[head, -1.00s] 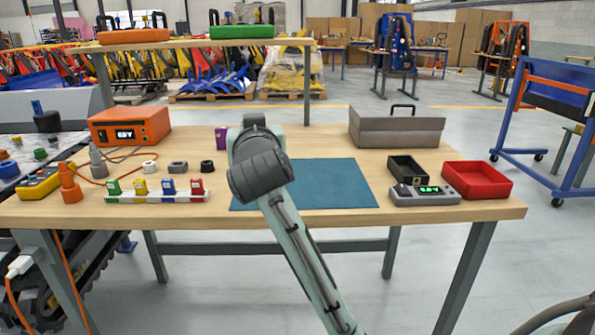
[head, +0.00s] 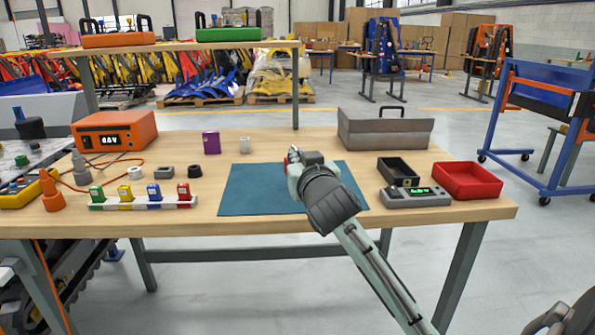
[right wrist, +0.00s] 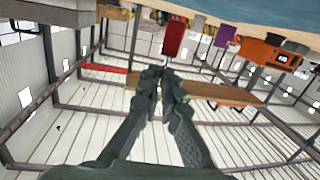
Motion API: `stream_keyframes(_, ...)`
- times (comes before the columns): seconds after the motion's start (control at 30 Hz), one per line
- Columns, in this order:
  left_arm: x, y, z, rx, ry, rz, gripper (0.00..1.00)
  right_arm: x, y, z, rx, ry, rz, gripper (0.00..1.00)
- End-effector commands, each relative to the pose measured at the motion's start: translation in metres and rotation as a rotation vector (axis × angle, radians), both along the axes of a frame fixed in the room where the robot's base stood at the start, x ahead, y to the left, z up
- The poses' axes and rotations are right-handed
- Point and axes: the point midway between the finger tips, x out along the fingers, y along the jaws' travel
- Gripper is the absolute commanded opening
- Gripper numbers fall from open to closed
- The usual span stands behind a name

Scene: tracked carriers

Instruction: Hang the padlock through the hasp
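My right gripper (head: 292,160) is over the back part of the blue mat, its fingers mostly hidden behind my wrist in the head view. In the right wrist view its fingertips (right wrist: 158,74) are drawn together, with a red block-like body (right wrist: 174,38), apparently the padlock, just beyond them. A bit of red (head: 291,154) also shows at the gripper in the head view. The padlock's shackle is too small to make out. I cannot clearly pick out the hasp. My left gripper is in neither view.
The blue mat (head: 240,195) lies mid-table. A grey box with a handle (head: 388,133), a black bin (head: 398,170), a red tray (head: 467,181) and a grey display unit (head: 416,197) stand right. A purple block (head: 211,143) stands behind the mat. A rack of coloured pieces (head: 140,206) stands left.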

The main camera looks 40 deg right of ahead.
Motion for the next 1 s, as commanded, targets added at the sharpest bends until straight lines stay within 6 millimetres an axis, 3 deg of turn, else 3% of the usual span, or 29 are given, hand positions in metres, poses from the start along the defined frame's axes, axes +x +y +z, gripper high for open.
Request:
stream_keyframes(0.1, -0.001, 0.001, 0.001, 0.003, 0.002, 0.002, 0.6, 0.0, 0.0, -0.022, -0.001, 0.005, 0.0, 0.0)
stream_keyframes(0.2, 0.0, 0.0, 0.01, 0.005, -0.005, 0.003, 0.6, -0.001, 0.0, -0.031, -0.002, 0.003, -0.001, 0.0)
stream_keyframes(0.3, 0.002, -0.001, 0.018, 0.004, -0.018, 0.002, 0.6, 0.0, 0.001, -0.03, -0.001, -0.001, 0.0, 0.0)
stream_keyframes(0.57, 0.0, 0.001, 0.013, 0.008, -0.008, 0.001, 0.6, 0.0, 0.001, -0.034, -0.001, 0.0, 0.0, 0.0)
stream_keyframes(0.77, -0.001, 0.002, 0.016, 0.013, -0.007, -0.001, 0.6, 0.0, 0.0, -0.033, -0.001, 0.0, 0.0, 0.26)
stream_keyframes(1.0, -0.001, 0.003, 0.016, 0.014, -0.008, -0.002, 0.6, 0.0, 0.0, -0.033, -0.001, 0.0, 0.0, 0.26)
